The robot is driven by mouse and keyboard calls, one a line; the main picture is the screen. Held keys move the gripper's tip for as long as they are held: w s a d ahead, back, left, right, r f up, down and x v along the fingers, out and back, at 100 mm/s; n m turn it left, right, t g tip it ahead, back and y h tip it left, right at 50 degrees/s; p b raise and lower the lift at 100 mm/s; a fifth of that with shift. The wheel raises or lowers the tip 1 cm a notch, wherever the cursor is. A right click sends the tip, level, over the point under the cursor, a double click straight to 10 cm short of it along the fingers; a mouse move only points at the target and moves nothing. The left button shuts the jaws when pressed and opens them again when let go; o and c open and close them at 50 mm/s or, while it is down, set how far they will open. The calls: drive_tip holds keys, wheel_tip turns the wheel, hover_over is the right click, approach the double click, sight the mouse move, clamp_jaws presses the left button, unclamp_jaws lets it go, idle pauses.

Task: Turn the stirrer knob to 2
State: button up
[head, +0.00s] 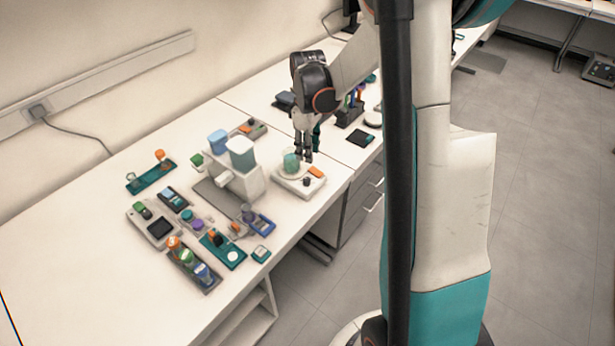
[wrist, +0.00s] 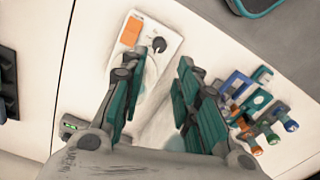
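The stirrer (head: 290,186) is a small white box near the table's front edge, with a teal-tinted beaker (head: 291,163) on top. Its dark round knob (head: 307,182) sits on the front part beside an orange panel (head: 316,171). In the wrist view the knob (wrist: 159,45) and orange panel (wrist: 131,29) show clearly, beyond the fingertips. The knob's setting is too small to read. My gripper (head: 305,157) points down behind and above the stirrer, close to the beaker. In the wrist view my gripper (wrist: 158,75) has its teal finger pads apart, with nothing held between them.
Several small racks and devices, including a meter (head: 153,224), lie further left. A dark flat pad (head: 360,137) and a rack of coloured items (head: 349,112) are to the right.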

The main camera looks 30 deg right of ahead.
sight(308, 179)
wheel_tip(308, 179, down, 12)
drive_tip(key=b, duration=0.4)
drive_tip(key=shift+r, duration=0.1)
drive_tip(key=shift+c, duration=0.5)
clamp_jaws()
